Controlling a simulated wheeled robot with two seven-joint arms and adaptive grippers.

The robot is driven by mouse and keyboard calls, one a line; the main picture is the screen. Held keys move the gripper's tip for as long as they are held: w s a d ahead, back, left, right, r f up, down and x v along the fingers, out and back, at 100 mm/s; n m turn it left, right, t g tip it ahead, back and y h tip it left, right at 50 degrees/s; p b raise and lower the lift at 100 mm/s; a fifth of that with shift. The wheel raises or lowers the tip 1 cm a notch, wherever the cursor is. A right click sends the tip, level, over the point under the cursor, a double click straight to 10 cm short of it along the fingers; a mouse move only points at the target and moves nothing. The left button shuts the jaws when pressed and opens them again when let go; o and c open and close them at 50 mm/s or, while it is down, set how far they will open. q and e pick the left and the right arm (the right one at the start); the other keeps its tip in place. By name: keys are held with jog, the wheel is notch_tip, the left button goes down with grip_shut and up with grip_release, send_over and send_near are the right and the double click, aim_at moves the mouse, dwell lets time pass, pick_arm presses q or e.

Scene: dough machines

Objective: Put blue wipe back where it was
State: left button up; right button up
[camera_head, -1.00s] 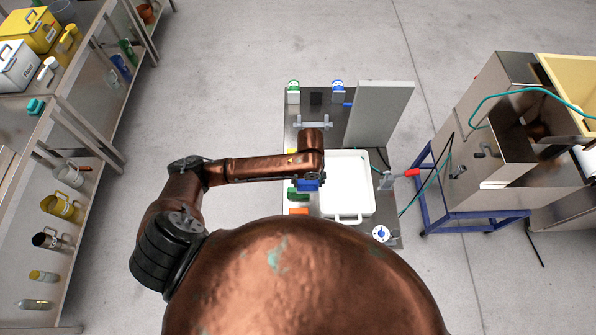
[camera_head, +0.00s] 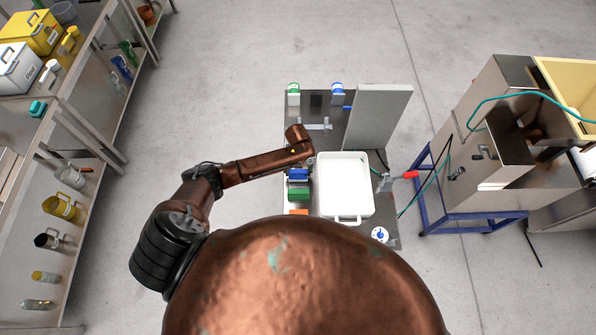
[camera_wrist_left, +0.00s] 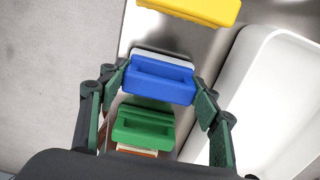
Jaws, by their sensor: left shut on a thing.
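The blue wipe (camera_head: 298,174) is a block-shaped pad over the left side of the grey cart, left of the white tray. In the left wrist view the blue wipe (camera_wrist_left: 160,82) sits between the fingers of my left gripper (camera_wrist_left: 162,76), which is shut on its two ends. A green wipe (camera_head: 299,194) lies just nearer to me, in line with it; the green wipe (camera_wrist_left: 143,127) also shows in the wrist view. A yellow wipe (camera_wrist_left: 195,8) lies on the other side. I cannot tell whether the blue wipe touches the cart top. My right gripper is not in view.
The white tray (camera_head: 343,157) stands close on the right. An orange wipe (camera_head: 298,212) lies nearest me in the row. Green-marked and blue-marked bottles (camera_head: 338,92) stand at the cart's far end, beside an upright grey panel (camera_head: 380,115). Bare floor lies left of the cart.

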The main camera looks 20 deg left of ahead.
aim_at(298, 171)
pick_arm(q)
jog(key=shift+f, duration=0.2)
jog(key=shift+f, duration=0.15)
jog(key=o, duration=1.2)
jog(key=shift+r, duration=0.55)
notch_tip(298, 171, up, 11)
jog(key=shift+r+b, duration=0.15)
jog(key=shift+b, duration=0.25)
jog(key=shift+s+d, duration=0.1)
